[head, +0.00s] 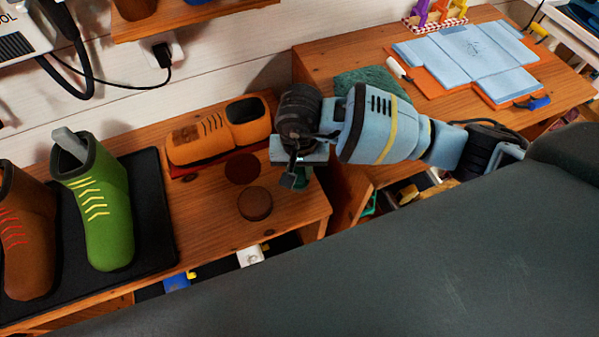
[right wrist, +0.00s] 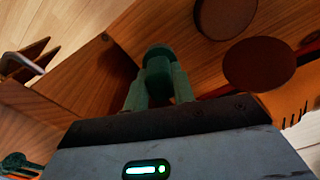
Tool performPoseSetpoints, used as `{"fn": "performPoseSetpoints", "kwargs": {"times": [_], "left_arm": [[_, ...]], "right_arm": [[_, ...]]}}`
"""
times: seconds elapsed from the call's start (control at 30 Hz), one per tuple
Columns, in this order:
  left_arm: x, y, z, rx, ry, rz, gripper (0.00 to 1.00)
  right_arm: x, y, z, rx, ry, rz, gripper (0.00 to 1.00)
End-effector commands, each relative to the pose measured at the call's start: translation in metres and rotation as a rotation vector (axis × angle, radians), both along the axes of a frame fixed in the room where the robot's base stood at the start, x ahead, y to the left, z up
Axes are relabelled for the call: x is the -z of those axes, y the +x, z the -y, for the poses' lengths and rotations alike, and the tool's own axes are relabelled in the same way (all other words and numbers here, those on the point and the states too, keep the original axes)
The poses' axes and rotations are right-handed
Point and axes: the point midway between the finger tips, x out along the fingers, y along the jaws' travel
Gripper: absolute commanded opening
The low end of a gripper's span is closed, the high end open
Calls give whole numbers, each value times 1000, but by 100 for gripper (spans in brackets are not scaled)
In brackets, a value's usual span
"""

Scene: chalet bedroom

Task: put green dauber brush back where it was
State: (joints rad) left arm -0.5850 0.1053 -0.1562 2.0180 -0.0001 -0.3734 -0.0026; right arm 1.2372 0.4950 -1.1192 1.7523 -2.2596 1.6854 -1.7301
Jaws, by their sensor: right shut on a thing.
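My right gripper (head: 297,178) points down over the right end of the wooden bench. It is shut on a small green thing, which I take to be the green dauber brush (head: 304,187). Most of the brush is hidden by the gripper in the head view. In the right wrist view the green brush (right wrist: 159,75) stands out beyond the gripper's dark edge. Whether it touches the bench I cannot tell. A round brown tin (head: 255,204) and a dark red disc (head: 242,168) lie just left of the gripper. My left gripper is out of view.
A green boot (head: 104,215) and a brown boot (head: 24,235) stand on a black mat (head: 155,215) at left. A higher wooden table (head: 335,60) at right holds a green cloth (head: 368,85) and blue sheet (head: 470,60).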

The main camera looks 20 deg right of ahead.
Motion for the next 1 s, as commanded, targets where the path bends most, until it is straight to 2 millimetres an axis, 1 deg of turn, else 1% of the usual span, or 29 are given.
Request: {"fn": "performPoseSetpoints", "kwargs": {"times": [0.07, 0.1, 0.2, 0.3, 0.73, 0.77, 0.9, 0.93, 1.0], "left_arm": [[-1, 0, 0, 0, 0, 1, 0], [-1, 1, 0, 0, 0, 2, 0], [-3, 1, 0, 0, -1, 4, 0], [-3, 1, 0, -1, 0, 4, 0], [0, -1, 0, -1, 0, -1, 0], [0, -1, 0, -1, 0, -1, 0], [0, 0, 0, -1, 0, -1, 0], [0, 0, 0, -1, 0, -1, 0], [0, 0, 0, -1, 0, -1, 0]], "right_arm": [[0, 9, 4, 5, 0, 1, 2], [9, 6, 3, 3, 1, -4, 2], [23, 6, 3, 3, 0, -3, 2], [33, 6, 3, 2, 0, 0, 2], [39, 6, 3, 1, 0, 0, 2], [39, 6, 3, 1, -1, 0, 26], [38, 6, 3, 1, 0, 1, 45], [38, 6, 3, 1, 0, 1, 47], [38, 6, 3, 1, 0, 1, 47]]}}
